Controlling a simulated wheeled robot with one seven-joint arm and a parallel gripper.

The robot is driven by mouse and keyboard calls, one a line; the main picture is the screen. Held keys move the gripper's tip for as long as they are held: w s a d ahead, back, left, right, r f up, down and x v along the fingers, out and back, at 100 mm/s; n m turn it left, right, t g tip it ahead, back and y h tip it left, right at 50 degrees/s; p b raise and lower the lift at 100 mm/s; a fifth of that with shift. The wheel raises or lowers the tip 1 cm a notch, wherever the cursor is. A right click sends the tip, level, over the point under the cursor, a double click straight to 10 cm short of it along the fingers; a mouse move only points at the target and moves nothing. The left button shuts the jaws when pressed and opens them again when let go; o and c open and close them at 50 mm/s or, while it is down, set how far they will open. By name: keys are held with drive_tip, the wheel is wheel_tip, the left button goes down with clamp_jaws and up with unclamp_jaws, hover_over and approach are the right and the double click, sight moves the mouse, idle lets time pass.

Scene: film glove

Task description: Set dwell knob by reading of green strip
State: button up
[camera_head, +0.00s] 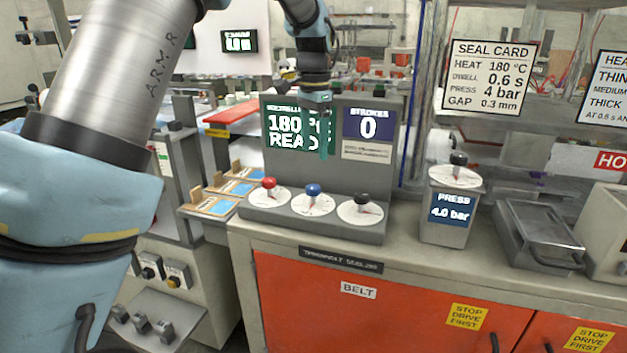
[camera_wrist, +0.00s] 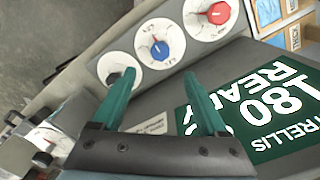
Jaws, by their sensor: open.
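A grey console (camera_head: 330,200) carries a red knob (camera_head: 268,183), a blue knob (camera_head: 313,190) and a black knob (camera_head: 362,199), each on a white dial. I cannot read which is the dwell knob. The wrist view shows the red (camera_wrist: 218,13), blue (camera_wrist: 160,50) and black (camera_wrist: 113,77) knobs beyond my fingers. The green screen (camera_head: 285,128) reads 180 and part of READY, partly hidden by my gripper (camera_head: 325,135). My gripper is open and empty, above the dials and before the panel. I cannot make out a separate green strip.
A seal card (camera_head: 490,77) reads dwell 0.6 s. A strokes display (camera_head: 368,124) shows 0. A press unit (camera_head: 449,205) with a black knob stands right, beside a grey lidded tray (camera_head: 538,235). Blue sample cards (camera_head: 222,190) lie left of the console.

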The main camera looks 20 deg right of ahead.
sight(314, 186)
wheel_tip(314, 186, down, 10)
drive_tip(key=shift+p, duration=0.95)
drive_tip(key=shift+c, duration=0.3)
clamp_jaws()
